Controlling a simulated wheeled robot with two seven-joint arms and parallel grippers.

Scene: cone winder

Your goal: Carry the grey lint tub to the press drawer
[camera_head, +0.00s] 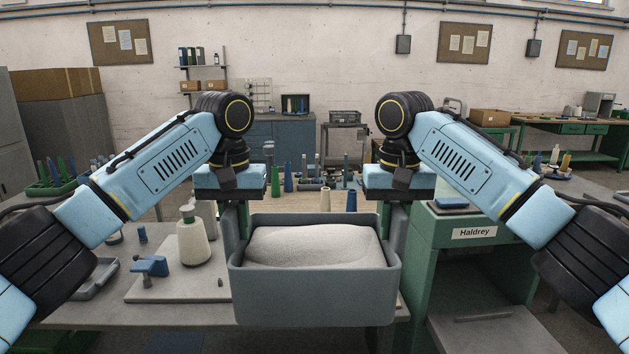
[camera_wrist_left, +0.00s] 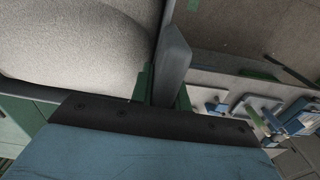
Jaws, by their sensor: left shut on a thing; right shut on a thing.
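The grey lint tub (camera_head: 315,295) is level in front of me in the head view, full of pale lint (camera_head: 312,245). My left gripper (camera_head: 241,222) is shut on its left wall and my right gripper (camera_head: 393,221) on its right wall. In the left wrist view, the tub's wall (camera_wrist_left: 173,55) is between the left gripper's green fingers (camera_wrist_left: 163,88), with lint on one side. A green cabinet (camera_head: 425,270) labelled "Haldrey" stands right of the tub. Low in it is a grey flat surface (camera_head: 485,330); I cannot tell whether this is the press drawer.
A grey bench (camera_head: 75,325) lies left of and behind the tub, with a pale bottle (camera_head: 193,240) and a blue clamp (camera_head: 150,266) close by. Several coloured cones (camera_head: 288,180) stand behind the tub. A blue item (camera_head: 452,203) lies on the cabinet's top.

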